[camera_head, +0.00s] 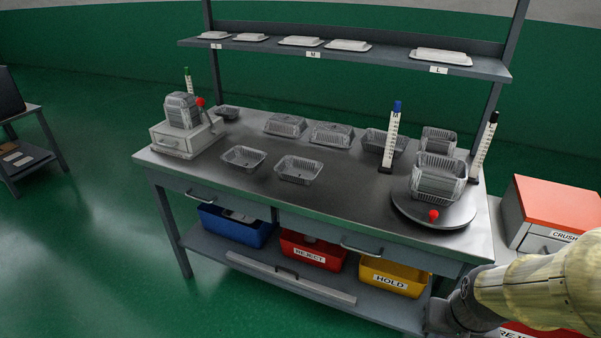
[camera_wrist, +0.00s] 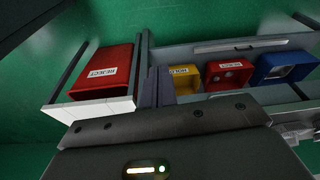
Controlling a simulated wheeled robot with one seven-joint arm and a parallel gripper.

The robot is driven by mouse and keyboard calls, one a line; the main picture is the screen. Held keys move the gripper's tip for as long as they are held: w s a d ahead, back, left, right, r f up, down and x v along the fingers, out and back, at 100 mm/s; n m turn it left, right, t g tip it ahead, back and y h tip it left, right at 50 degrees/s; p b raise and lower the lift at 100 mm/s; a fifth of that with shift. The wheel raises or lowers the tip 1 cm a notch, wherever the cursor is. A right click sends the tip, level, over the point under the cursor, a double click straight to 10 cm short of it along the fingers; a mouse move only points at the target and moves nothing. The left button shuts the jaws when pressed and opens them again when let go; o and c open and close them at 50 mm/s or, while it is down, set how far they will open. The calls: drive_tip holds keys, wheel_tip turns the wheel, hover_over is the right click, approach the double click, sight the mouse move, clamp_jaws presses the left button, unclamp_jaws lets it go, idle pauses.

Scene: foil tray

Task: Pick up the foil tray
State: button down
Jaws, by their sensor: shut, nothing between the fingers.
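Several silvery foil trays are on the grey workbench in the head view; which one is meant I cannot tell. Two open, upright foil trays (camera_head: 243,158) and (camera_head: 298,170) lie near the middle front. Another foil tray (camera_head: 385,143) is partly hidden by the blue-topped gauge. My gripper (camera_wrist: 157,88) is shut and empty, low beyond the bench's front right corner, apart from all trays.
Stacked trays (camera_head: 438,178) stand on a round turntable (camera_head: 415,213), others on a grey box (camera_head: 172,142). Upright gauges (camera_head: 391,140) stand at the back. An overhead shelf (camera_head: 380,55) spans the bench. Blue, red and yellow bins sit below; a red-topped cabinet (camera_head: 560,205) is right.

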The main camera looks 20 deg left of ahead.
idle(0.4)
drive_tip(key=c, duration=1.9)
unclamp_jaws()
drive_tip(key=shift+r+p, duration=0.3)
drive_tip(key=w+p+v, duration=0.1)
drive_tip(key=p+v, duration=0.4)
drive_tip(key=w+p+v, duration=0.1)
drive_tip(key=p+v, duration=0.5)
drive_tip(key=w+r+p+v, duration=0.1)
drive_tip(key=p+v, duration=0.5)
drive_tip(key=shift+w, duration=0.4)
drive_tip(key=shift+f, duration=0.1)
drive_tip(key=shift+a, duration=0.15)
